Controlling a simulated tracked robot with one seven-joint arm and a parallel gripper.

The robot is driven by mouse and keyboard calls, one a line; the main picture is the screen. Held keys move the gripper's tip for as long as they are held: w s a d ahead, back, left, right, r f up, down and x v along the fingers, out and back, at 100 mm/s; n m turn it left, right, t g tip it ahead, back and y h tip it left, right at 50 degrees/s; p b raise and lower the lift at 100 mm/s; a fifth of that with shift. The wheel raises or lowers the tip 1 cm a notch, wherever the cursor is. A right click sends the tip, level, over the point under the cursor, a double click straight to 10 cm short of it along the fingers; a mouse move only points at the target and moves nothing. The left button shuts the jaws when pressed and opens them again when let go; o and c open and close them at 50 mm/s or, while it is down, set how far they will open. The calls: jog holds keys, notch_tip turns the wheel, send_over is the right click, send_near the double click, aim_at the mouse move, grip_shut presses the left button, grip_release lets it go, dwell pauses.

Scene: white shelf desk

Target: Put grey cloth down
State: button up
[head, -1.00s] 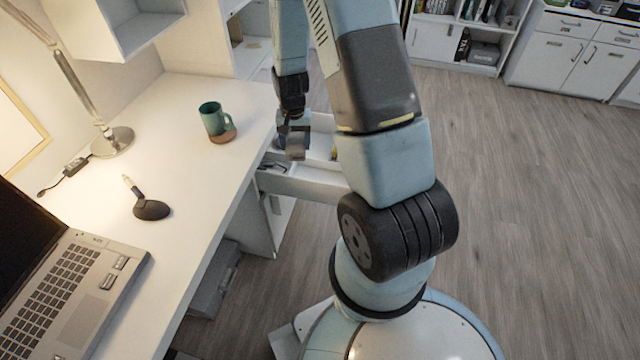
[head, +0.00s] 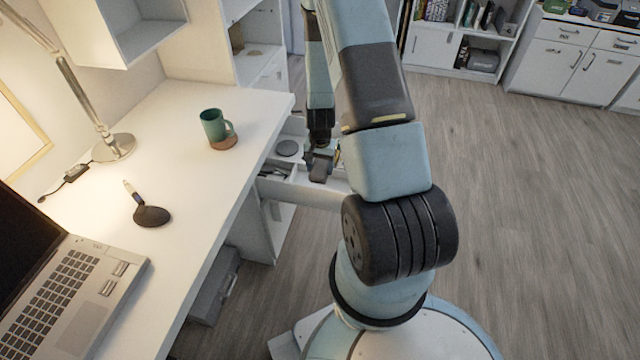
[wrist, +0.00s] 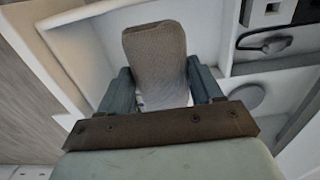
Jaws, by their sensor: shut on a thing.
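The grey cloth (wrist: 155,50) is a folded, brownish-grey piece held between the fingers of my gripper (wrist: 160,88) in the wrist view. In the head view the cloth (head: 319,173) shows small below my gripper (head: 319,158), over the open drawer (head: 322,196). My gripper is shut on the cloth. In the wrist view the cloth is above a white drawer compartment; I cannot tell whether it touches the bottom.
The drawer has dividers, with a round grey object (head: 288,148) and small dark items in its left compartments.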

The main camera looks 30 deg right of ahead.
notch_tip(320, 180, down, 9)
jog(key=shift+r, duration=0.1)
dwell(0.6)
jog(key=o, duration=1.4)
